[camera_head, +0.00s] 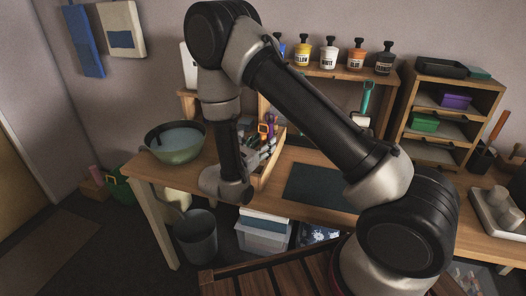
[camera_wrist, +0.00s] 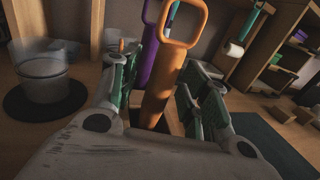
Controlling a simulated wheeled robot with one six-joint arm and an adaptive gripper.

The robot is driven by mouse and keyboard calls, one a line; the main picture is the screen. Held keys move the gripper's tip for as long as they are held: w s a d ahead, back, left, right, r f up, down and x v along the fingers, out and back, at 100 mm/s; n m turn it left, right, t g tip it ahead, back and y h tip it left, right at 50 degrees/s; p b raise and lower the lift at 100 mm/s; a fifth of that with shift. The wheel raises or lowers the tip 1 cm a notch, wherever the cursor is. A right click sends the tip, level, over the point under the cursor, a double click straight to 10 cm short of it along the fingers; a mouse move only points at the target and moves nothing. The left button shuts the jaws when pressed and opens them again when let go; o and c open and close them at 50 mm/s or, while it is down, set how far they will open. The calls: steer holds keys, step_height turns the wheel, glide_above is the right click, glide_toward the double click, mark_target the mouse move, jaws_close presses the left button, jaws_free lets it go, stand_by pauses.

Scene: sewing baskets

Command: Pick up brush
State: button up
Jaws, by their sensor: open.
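My gripper (camera_wrist: 155,92) is open in the wrist view, one finger on each side of an orange handle with a loop top (camera_wrist: 160,85). Contact with the handle cannot be told. A purple handle with a loop (camera_wrist: 150,50) stands just behind it. These handles rise from a wooden holder (camera_head: 263,180) in the head view, where the orange handle top (camera_head: 264,129) shows beside my wrist. My fingers are hardly visible there. The lower ends are hidden, so I cannot tell which handle is the brush. A teal-handled tool (camera_head: 367,97) with a white end hangs farther right.
A large bowl (camera_head: 174,142) sits at the table's left end. A dark mat (camera_head: 318,187) lies on the table (camera_head: 150,172). Shelves (camera_head: 437,150) and bottles (camera_head: 329,56) stand behind.

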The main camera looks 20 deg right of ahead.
steer(key=c, duration=1)
steer(key=shift+r, duration=0.15)
